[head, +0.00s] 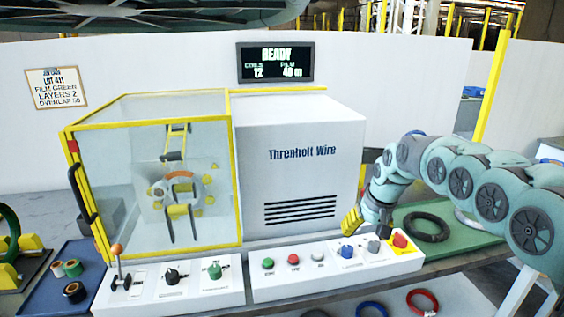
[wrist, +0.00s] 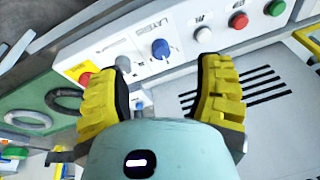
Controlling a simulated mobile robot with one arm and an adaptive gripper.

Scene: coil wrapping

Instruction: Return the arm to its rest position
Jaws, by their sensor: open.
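My arm (head: 440,165) reaches in from the right in the head view, bent down over the right end of the control panel. My gripper (head: 352,222) hangs just above the panel, close to the blue knob (head: 346,251). In the wrist view my gripper (wrist: 165,95) shows two yellow ribbed fingers spread wide with nothing between them. The blue knob (wrist: 160,49) appears beyond the fingertips, apart from them.
The panel (head: 270,285) also carries green, red and white buttons and a red emergency knob (head: 399,241). A dark coil (head: 427,227) lies on the green mat (head: 455,242). The yellow-framed enclosure (head: 236,170) stands left. The display (head: 275,62) reads READY.

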